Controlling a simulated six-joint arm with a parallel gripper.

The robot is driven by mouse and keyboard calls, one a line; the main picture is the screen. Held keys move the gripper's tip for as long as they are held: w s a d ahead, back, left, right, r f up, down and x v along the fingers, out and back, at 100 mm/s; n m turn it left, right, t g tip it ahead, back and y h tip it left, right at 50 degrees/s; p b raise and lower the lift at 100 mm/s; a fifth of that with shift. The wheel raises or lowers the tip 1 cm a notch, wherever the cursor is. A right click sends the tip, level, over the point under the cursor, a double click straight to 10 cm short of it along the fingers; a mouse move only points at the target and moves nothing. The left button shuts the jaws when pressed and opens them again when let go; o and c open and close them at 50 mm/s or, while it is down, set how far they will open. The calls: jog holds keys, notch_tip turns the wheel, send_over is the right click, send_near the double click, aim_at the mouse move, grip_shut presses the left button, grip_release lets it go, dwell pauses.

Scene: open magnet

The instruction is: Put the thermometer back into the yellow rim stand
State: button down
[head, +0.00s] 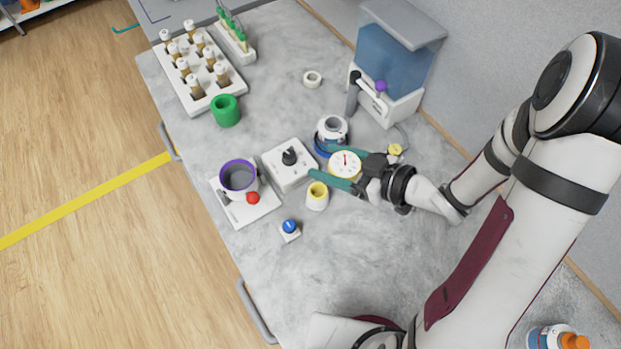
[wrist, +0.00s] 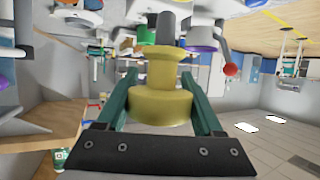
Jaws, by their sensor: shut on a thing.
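The thermometer appears to be the round white dial with a red needle and yellow edge (head: 345,164). In the head view it sits between the teal fingers of my gripper (head: 322,162). In the wrist view a yellow body with a grey stem, the thermometer (wrist: 160,98), is gripped between both green fingers of my gripper (wrist: 162,85). The yellow rim stand (head: 317,202) is a small white cylinder with a yellow top ring. It stands on the bench just below and left of the dial in the head view. The thermometer's lower end is hidden in the head view.
A blue-based cup (head: 332,130) stands just behind the fingers. A white box with a black knob (head: 288,165) and a purple-rimmed pot (head: 238,177) are left. A blue button (head: 289,228) is in front. The bench's near part (head: 350,265) is clear.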

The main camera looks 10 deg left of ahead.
jog(key=a+f, duration=0.1)
jog(key=f, duration=0.1)
jog(key=a+f, duration=0.3)
jog(key=f, duration=0.1)
jog(key=shift+a+f, duration=0.1)
jog(key=shift+a, duration=0.3)
jog(key=shift+w+f, duration=0.1)
jog(key=shift+f, duration=0.25)
jog(key=shift+c, duration=0.2)
grip_release()
jog(key=shift+f, duration=0.1)
